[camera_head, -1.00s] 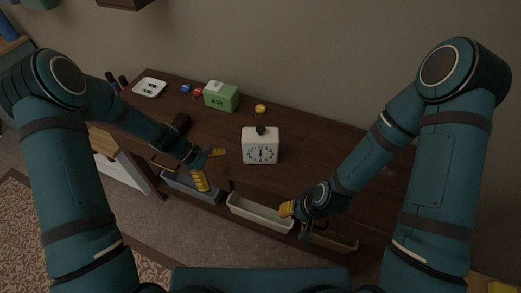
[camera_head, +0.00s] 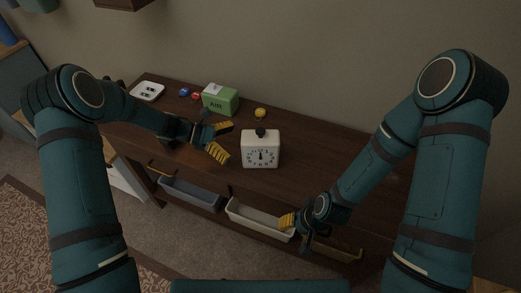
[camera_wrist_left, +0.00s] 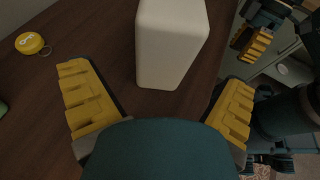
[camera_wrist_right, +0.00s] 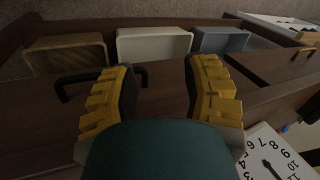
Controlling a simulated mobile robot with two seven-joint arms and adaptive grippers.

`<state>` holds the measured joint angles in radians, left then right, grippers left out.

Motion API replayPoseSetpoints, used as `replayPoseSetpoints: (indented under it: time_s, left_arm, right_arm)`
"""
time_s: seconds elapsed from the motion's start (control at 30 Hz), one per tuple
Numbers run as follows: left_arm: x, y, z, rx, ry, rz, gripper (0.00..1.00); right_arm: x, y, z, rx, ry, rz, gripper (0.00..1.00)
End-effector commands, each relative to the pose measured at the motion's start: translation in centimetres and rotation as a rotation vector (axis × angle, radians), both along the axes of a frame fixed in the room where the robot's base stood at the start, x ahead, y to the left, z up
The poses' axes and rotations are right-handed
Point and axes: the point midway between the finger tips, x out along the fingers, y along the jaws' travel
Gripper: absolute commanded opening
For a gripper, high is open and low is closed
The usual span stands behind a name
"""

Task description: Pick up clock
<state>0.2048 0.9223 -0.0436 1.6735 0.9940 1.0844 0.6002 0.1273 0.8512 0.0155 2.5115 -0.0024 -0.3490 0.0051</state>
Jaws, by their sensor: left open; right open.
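The clock (camera_head: 260,149) is a white box with a dial and a dark knob on top. It stands upright on the dark wooden cabinet top in the head view. My left gripper (camera_head: 224,142) is open just left of the clock, its yellow fingers pointing toward it. In the left wrist view the clock's plain white side (camera_wrist_left: 171,42) lies ahead, between and beyond the open fingers. My right gripper (camera_head: 289,224) is open and empty, lower and in front of the cabinet's edge. In the right wrist view part of the clock's dial (camera_wrist_right: 278,158) shows at lower right.
On the cabinet top (camera_head: 310,160) are a green box (camera_head: 220,99), a yellow round tag (camera_head: 260,112), red and blue tags and a white plate (camera_head: 147,91). Below the edge are a grey bin (camera_head: 190,194) and a cream bin (camera_head: 257,218). The right of the top is clear.

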Motion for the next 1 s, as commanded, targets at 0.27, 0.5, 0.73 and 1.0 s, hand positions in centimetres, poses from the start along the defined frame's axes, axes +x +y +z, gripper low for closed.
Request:
replayPoseSetpoints:
  time_s: [0.27, 0.5, 0.73, 1.0]
  left_arm:
    - [-0.3, -1.6, -0.7, 0.001, 0.0, -0.003, 1.0]
    - [-0.5, -4.7, -2.0, 0.001, -0.001, -0.004, 1.0]
    - [-0.5, -5.3, -2.2, 0.002, -0.001, 0.0, 1.0]
    - [-0.5, -5.3, -2.2, 0.002, -0.001, 0.0, 0.31]
  right_arm:
    - [0.1, 0.0, -0.3, 0.0, -0.002, -0.001, 0.47]
    - [0.2, 0.0, -1.0, -0.001, -0.005, -0.001, 0.47]
    - [0.2, 0.0, -1.0, -0.001, -0.006, -0.001, 0.47]
    - [0.2, 0.0, -1.0, -0.001, -0.005, -0.001, 0.47]
